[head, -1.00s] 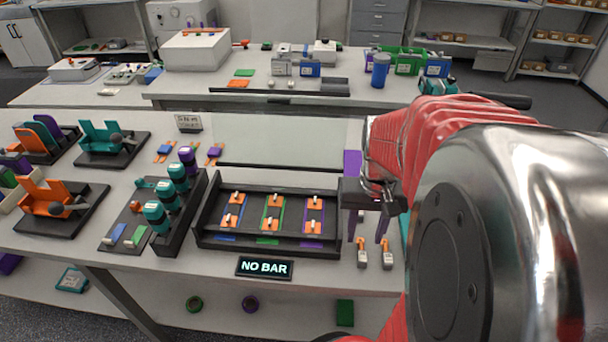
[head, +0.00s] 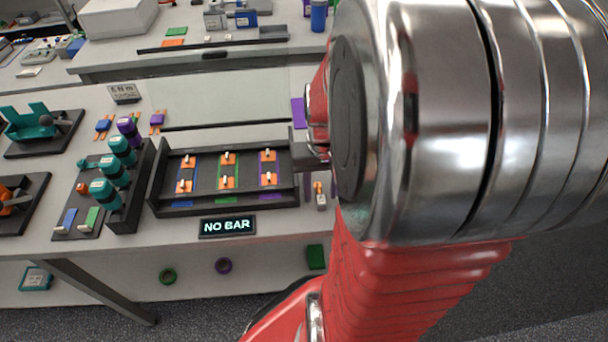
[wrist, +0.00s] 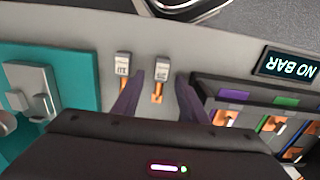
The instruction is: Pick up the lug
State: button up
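Two small lugs with pale grey numbered blocks and orange tails lie side by side on the bench in the wrist view, one at the middle (wrist: 161,70) and one to its left (wrist: 123,66). In the head view one lug (head: 321,198) shows beside my arm; the other is hidden. My gripper (wrist: 161,78) is open, with its two dark purple fingers apart. The middle lug lies between the fingers in the picture, with nothing held. The left finger overlaps the left lug's tail. Whether the fingertips are at lug height cannot be told.
A black tray (head: 225,205) with several orange clips stands left of the lugs in the head view. The NO BAR display (head: 227,226) is at the bench's front edge. A teal fixture (wrist: 75,75) lies left of the lugs in the wrist view.

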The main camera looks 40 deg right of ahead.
aim_at(321, 194)
jog(key=shift+c, duration=0.4)
grip_shut()
notch_tip(321, 194, up, 10)
dwell(0.7)
dwell(0.4)
